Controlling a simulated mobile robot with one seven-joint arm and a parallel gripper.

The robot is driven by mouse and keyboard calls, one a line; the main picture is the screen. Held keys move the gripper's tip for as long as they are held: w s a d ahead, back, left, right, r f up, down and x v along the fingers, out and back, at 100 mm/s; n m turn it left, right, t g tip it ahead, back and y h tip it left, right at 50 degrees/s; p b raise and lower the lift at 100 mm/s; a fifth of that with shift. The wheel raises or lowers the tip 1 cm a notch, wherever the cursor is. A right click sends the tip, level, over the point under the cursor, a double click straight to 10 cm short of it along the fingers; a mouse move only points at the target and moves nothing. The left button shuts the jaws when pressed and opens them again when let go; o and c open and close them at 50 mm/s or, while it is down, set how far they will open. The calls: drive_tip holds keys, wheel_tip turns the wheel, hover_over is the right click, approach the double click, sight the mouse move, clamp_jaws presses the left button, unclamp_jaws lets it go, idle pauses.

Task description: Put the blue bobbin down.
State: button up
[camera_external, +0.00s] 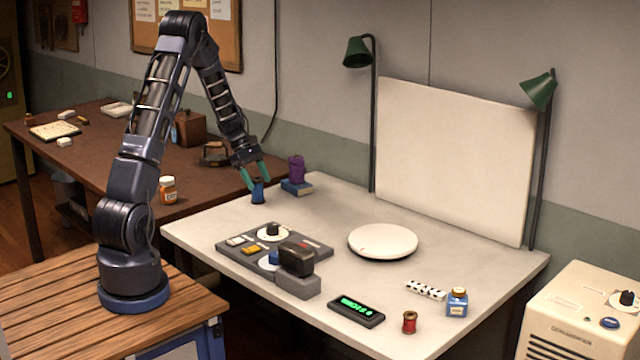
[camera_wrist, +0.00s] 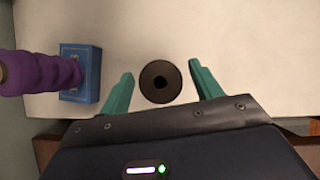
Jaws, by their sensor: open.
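The blue bobbin (camera_external: 258,191) stands upright on the white table near its back left corner. My gripper (camera_external: 254,176) is around its upper part, with one green finger on each side. In the wrist view the bobbin's dark round top with a centre hole (camera_wrist: 161,82) lies between the two open fingers (camera_wrist: 160,88), with a gap on both sides. The jaws are open and not shut on it.
A purple spool (camera_external: 297,169) on a blue box (camera_external: 297,187) is close by; both show left of my gripper in the wrist view. On the white table (camera_external: 350,205) are a round white plate (camera_external: 383,241), a grey control panel (camera_external: 235,252), a green-lit display (camera_external: 356,311) and a red spool (camera_external: 409,322).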

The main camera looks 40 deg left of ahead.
drive_tip(key=w+v, duration=0.1)
drive_tip(key=v, duration=0.9)
drive_tip(key=s+d+r+m+y, duration=0.2)
drive_tip(key=s+d+r+m, duration=0.4)
drive_tip(key=d+r, duration=0.4)
drive_tip(key=s+d+r+m+y, duration=0.1)
drive_tip(key=s+d+r+m, duration=0.2)
drive_tip(key=s+d+r, duration=0.55)
drive_tip(key=s+d+m+t+y, duration=0.1)
drive_tip(key=s+d+m, duration=0.1)
drive_tip(key=s, duration=0.5)
drive_tip(key=s+d+m+t+y, duration=0.1)
drive_tip(key=s+d+m, duration=0.1)
drive_tip(key=s+m, duration=0.3)
drive_tip(key=s+d+m+t+y, duration=0.1)
drive_tip(key=s+d+m, duration=0.2)
drive_tip(key=s, duration=0.7)
drive_tip(key=shift+s+r+m+t+y, duration=0.3)
drive_tip(key=shift+s+r, duration=0.1)
